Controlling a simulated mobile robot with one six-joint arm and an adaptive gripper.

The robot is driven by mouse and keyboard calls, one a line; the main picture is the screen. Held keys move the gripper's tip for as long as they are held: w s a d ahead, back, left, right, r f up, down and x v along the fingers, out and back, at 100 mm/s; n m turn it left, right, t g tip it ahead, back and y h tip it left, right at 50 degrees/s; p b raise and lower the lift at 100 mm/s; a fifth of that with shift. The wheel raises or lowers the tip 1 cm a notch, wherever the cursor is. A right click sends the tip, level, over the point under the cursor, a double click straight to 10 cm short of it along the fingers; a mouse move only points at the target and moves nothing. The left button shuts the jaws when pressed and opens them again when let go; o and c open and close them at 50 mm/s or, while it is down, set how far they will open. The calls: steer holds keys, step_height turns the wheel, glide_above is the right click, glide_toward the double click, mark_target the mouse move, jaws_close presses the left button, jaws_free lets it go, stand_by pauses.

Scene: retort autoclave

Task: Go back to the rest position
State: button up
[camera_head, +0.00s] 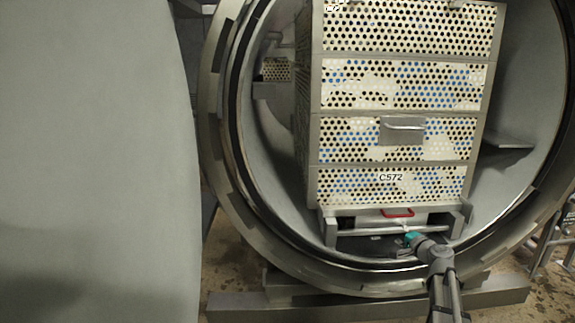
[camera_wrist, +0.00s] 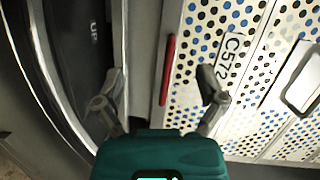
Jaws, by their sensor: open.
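My gripper (camera_wrist: 160,90) is open and empty in the wrist view, its two fingers spread apart. Between and beyond the fingers is a red handle (camera_wrist: 167,69) on the cart under the basket stack; it is not held. In the head view my arm reaches in from the bottom right, and the teal gripper body (camera_head: 411,239) is just below the red handle (camera_head: 398,212). The fingertips are too small to make out there. The perforated basket stack (camera_head: 400,142), labelled C572, stands inside the round autoclave chamber.
The autoclave's thick round rim (camera_head: 236,190) surrounds the stack, and my arm crosses its lower right edge. The large grey open door (camera_head: 95,160) fills the left side. A metal beam (camera_head: 300,306) lies on the floor below. Pipe railings (camera_head: 552,238) stand at the right.

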steer(key=s+a+f+n+g+y+p, duration=0.1)
steer(key=s+a+n+g+p, duration=0.4)
steer(key=a, duration=0.5)
steer(key=s+a+f+n+g+p, duration=0.1)
steer(key=s+a+n+g+p, duration=0.25)
steer(key=s+a, duration=0.5)
steer(key=s+a+r+n+g+h+p, duration=0.1)
steer(key=s+r+n+g+h+p, duration=0.2)
steer(key=s, duration=0.5)
steer(key=s+a+n+g+h+p, duration=0.25)
steer(key=s+g+p, duration=0.2)
steer(key=s, duration=0.25)
step_height(320, 180, up, 37)
steer(key=m+p, duration=0.1)
steer(key=p, duration=3.6)
steer(key=shift+d+f, duration=0.15)
steer(key=shift+d, duration=0.1)
steer(key=shift+d, duration=0.1)
